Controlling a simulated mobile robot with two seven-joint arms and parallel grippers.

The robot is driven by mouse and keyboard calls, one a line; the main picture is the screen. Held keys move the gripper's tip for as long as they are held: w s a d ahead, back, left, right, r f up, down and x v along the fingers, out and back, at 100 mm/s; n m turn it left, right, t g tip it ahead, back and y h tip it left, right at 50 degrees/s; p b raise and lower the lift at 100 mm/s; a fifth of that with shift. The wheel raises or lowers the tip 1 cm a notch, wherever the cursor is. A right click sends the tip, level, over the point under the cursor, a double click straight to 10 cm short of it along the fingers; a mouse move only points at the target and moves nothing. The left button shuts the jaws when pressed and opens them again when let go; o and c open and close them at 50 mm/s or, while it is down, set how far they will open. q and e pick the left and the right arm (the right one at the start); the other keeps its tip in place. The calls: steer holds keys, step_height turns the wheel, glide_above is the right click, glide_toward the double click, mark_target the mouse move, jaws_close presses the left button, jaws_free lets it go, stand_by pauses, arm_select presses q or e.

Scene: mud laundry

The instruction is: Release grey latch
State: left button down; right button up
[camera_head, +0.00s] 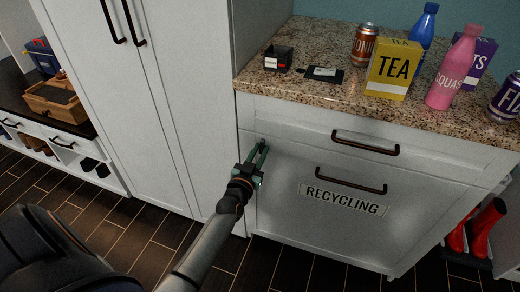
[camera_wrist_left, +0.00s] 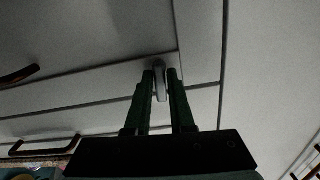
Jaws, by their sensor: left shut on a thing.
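My left gripper (camera_head: 257,152) reaches the upper left corner of the white recycling front (camera_head: 290,165), below the drawer. In the left wrist view its two dark green fingers (camera_wrist_left: 160,80) stand on either side of the small grey latch (camera_wrist_left: 160,93) and are shut on it. The latch is an upright grey bar close to the corner of the panel. In the head view the latch is hidden by the fingers, or too small to make out. My right gripper is in neither view.
A white drawer with a dark handle (camera_head: 365,143) is above; another dark handle (camera_head: 350,180) and the RECYCLING label (camera_head: 343,199) are to the right. The speckled countertop (camera_head: 310,95) holds a yellow tea box (camera_head: 394,69), bottles and cans. A tall white cupboard (camera_head: 170,90) stands left.

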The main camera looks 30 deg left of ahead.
arm_select(q)
steer(key=shift+n, duration=0.7)
steer(key=c, duration=0.8)
jaws_free()
steer(key=shift+c, duration=0.2)
steer(key=p+v, duration=0.2)
steer(key=v, duration=1)
steer(key=shift+s+p, duration=0.25)
steer(key=shift+p, duration=0.1)
steer(key=shift+d, duration=0.1)
